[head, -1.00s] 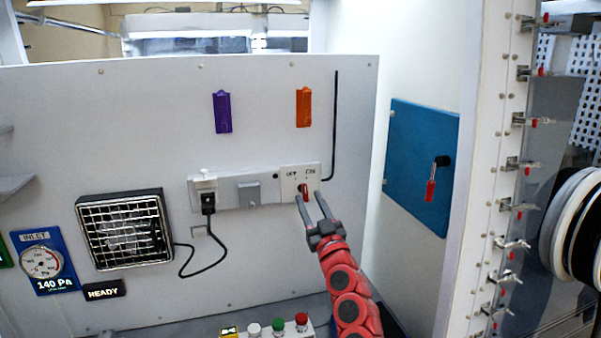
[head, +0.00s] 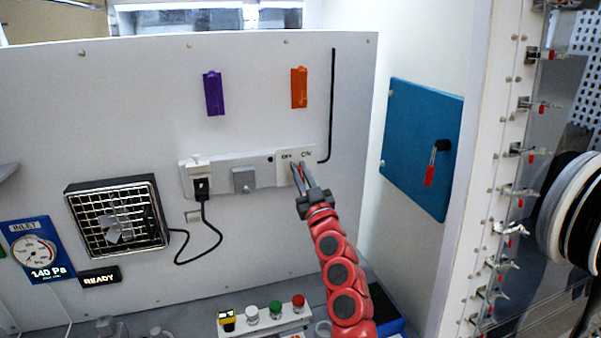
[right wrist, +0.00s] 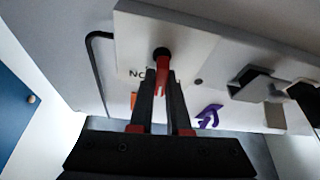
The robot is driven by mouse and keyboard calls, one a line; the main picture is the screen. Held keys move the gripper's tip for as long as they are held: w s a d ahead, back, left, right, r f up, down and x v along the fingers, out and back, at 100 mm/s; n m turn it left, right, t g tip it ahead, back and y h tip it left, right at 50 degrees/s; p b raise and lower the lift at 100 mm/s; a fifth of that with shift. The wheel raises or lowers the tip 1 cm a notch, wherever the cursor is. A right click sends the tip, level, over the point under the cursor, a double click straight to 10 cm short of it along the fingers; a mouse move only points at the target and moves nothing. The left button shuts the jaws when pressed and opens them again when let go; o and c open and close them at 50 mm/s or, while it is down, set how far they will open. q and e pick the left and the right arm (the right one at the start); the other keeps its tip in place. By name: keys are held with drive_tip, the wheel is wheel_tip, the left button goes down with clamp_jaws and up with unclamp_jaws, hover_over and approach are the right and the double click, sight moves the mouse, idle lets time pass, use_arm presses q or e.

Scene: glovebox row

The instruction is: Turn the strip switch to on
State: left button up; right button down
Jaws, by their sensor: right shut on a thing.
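The strip switch is a white plate (head: 284,173) marked OFF and ON at the right end of the grey power strip (head: 218,182) on the back panel. Its red lever (right wrist: 161,66) turns on a dark pivot and shows in the right wrist view. My right gripper (head: 297,167) is at the plate, and its fingers (right wrist: 163,85) are shut on the red lever. In the head view the fingers largely hide the lever, so I cannot tell its exact angle there. My left gripper is not in view.
A black plug (head: 202,188) with a cord sits in the strip, left of a grey cover (head: 243,180). A caged fan (head: 117,215) is further left. A blue panel (head: 412,150) with a red-handled lever is at right. Push buttons (head: 275,309) stand below.

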drive_tip(key=shift+m+p, duration=0.3)
drive_tip(key=shift+m, duration=0.1)
drive_tip(key=shift+m+h, duration=0.5)
drive_tip(key=shift+m, duration=0.2)
drive_tip(key=shift+d, duration=0.1)
drive_tip(key=c, duration=0.9)
unclamp_jaws()
